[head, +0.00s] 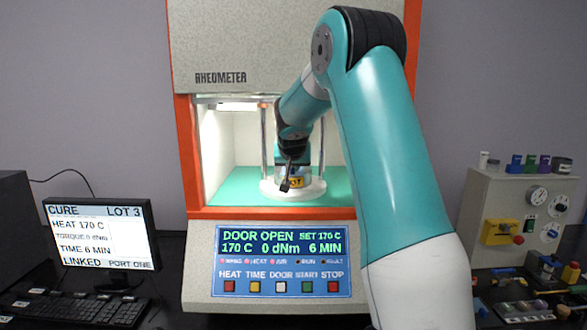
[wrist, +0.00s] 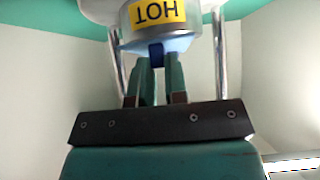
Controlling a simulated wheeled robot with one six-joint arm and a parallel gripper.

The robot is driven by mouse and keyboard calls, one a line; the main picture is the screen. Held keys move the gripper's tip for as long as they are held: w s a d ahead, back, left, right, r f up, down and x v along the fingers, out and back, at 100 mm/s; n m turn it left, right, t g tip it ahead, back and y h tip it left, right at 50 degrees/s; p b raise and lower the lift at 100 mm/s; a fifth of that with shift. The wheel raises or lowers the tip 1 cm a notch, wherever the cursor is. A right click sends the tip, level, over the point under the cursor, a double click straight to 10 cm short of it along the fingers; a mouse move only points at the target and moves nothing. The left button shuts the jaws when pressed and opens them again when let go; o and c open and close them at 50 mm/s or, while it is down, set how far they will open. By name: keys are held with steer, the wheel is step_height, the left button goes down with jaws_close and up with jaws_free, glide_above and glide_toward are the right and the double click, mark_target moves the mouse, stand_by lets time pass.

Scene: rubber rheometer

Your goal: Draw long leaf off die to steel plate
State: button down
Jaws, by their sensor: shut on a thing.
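The die (wrist: 185,22), a silvery round block with a yellow HOT label, stands in the open rheometer chamber; in the head view its label (head: 296,183) shows low behind my wrist. My gripper (wrist: 161,68) reaches up to the die in the wrist view. Its two green fingers are shut on a small dark blue piece (wrist: 156,54), probably a bit of the leaf, right against the die's pale blue edge. The leaf's full length is hidden. I cannot make out the steel plate in either view.
The rheometer (head: 190,180) has orange side frames, a raised door and bright rods (head: 264,140) beside the die. Its control panel (head: 283,262) reads DOOR OPEN, 170 C. A monitor (head: 100,232) and keyboard (head: 75,308) stand left; a grey gauge box (head: 505,215) and small parts stand right.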

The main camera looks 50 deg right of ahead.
steer(key=shift+r, duration=0.5)
steer(key=shift+y+p, duration=0.3)
steer(key=shift+p, duration=0.65)
steer(key=shift+r, duration=0.1)
steer(key=shift+r+p, duration=0.3)
steer(key=shift+r, duration=0.2)
steer(key=s+a+b, duration=0.6)
steer(key=s+a, duration=0.7)
steer(key=a, duration=0.2)
steer(key=shift+b, duration=0.4)
stand_by(1.4)
steer(key=shift+a, duration=0.1)
